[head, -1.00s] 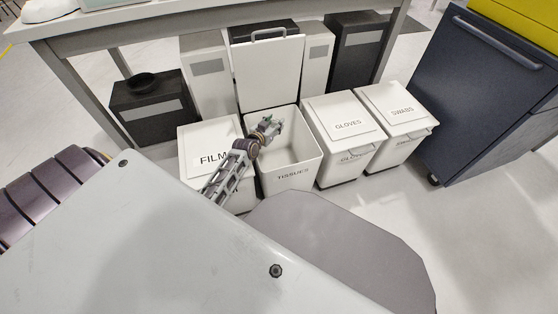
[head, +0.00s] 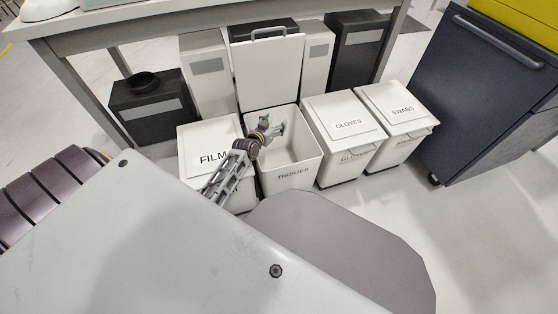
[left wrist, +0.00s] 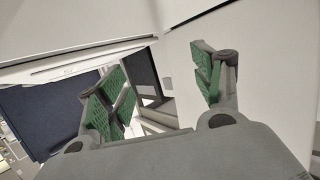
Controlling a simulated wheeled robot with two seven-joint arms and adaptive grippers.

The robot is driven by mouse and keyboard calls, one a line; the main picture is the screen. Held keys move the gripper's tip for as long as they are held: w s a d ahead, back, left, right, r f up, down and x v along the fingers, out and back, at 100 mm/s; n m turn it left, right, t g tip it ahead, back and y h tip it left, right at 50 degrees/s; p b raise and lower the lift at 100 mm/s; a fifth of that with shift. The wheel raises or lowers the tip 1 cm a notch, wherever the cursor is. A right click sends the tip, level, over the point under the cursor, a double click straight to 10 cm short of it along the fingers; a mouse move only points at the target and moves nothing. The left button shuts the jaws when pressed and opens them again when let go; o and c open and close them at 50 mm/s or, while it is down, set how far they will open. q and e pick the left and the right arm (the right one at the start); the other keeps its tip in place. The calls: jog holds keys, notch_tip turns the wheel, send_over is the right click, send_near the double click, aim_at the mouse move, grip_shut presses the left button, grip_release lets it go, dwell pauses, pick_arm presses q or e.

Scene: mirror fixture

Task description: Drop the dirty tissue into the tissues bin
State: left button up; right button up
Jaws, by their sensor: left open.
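The tissues bin (head: 291,176) is a white box labelled TISSUES, with its lid (head: 268,76) raised upright behind it. My left gripper (head: 271,126) is over the bin's opening, near its back left part. In the left wrist view its green-padded fingers (left wrist: 160,85) are spread apart with nothing between them. I cannot see the dirty tissue in any view; the part of the bin's inside that shows looks empty, and the rest is hidden by my arm and the front wall. My right gripper is not in view.
The closed FILM bin (head: 208,157) stands left of the tissues bin, partly behind my arm. The closed GLOVES bin (head: 345,130) and SWABS bin (head: 398,107) stand to the right. A table (head: 160,20) overhangs behind, and a dark cabinet (head: 478,100) stands at right.

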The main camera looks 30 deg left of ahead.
pick_arm(q)
jog(key=a+v, duration=0.1)
jog(key=v, duration=1.1)
jog(key=shift+d, duration=0.5)
dwell(1.0)
